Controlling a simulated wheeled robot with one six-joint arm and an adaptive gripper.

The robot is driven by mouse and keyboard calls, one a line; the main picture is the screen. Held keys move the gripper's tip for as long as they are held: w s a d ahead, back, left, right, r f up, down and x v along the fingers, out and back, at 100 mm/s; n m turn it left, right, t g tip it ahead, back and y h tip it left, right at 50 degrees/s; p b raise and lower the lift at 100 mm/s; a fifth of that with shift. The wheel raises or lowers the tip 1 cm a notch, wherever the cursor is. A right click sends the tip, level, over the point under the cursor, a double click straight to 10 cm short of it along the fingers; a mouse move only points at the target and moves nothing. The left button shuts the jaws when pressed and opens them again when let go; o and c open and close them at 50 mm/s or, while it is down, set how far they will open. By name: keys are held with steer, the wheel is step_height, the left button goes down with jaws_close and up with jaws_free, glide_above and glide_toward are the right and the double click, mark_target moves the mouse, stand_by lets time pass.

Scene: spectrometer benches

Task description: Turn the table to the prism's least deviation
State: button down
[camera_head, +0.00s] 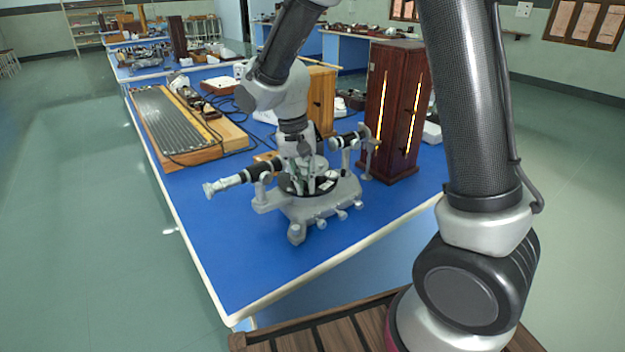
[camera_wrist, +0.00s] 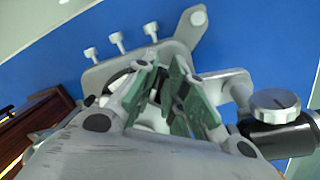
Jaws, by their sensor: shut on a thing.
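The grey spectrometer (camera_head: 312,209) stands on the blue bench, with a telescope (camera_head: 232,180) pointing left and a collimator (camera_head: 346,139) on the right toward a tall wooden lamp housing (camera_head: 386,112). My gripper (camera_head: 313,184) reaches down from above onto the round prism table (camera_head: 329,182) in the middle. In the wrist view, my gripper (camera_wrist: 165,98) has its green-padded fingers close together over the table. It is shut on part of the prism table, though the contact is largely hidden. I cannot make out the prism clearly. A black tube with a silver knob (camera_wrist: 275,105) shows at right.
The lamp housing has bright vertical slits and stands close behind the collimator. A wooden board with a ribbed dark top (camera_head: 172,122) lies at the left, with cables near it. The bench's front left part (camera_head: 235,275) is clear.

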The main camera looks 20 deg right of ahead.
steer(key=c, duration=1.5)
jaws_free()
steer(key=r, duration=0.4)
steer(key=a+r, duration=0.1)
steer(key=r, duration=0.6)
steer(key=shift+w+a+r, duration=0.3)
steer(key=shift+a+r, duration=0.1)
